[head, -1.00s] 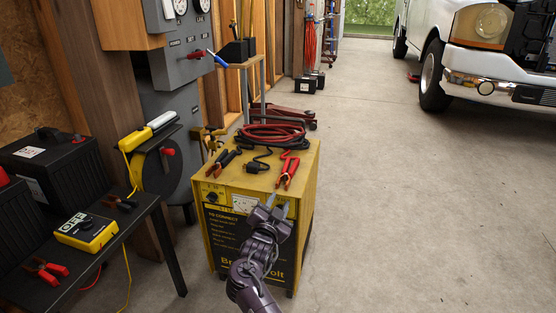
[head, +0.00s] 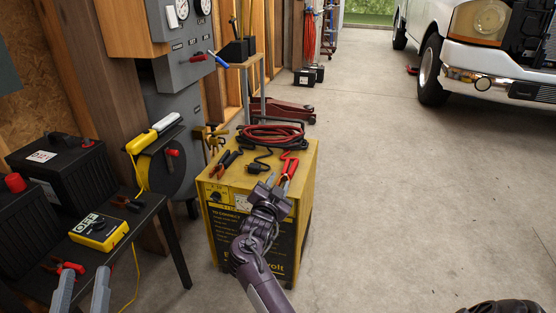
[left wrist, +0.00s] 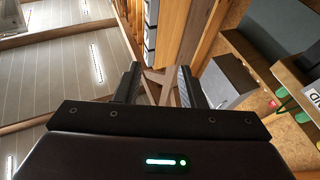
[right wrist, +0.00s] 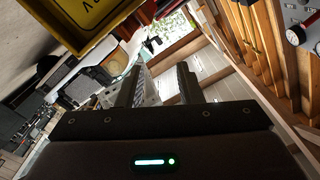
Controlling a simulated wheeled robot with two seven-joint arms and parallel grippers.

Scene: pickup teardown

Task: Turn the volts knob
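The yellow charger cabinet (head: 225,181) stands in the middle of the head view. A small dark knob (head: 216,197) sits at the left of its upper front panel, beside a pale meter (head: 243,203); I cannot read the knob's label. My right gripper (head: 277,181) is in front of the cabinet's upper right front, right of the knob, with its fingers apart and empty. It hides part of the panel. The right wrist view also shows its open fingers (right wrist: 160,70). My left gripper (head: 86,269) is open and empty at lower left, near the black table; the left wrist view shows it too (left wrist: 159,70).
Red-and-black cables (head: 270,133) and clamps (head: 288,168) lie on the cabinet top. The black table (head: 150,207) at left holds batteries (head: 66,166) and a yellow tester (head: 98,231). A white truck (head: 470,60) is at back right.

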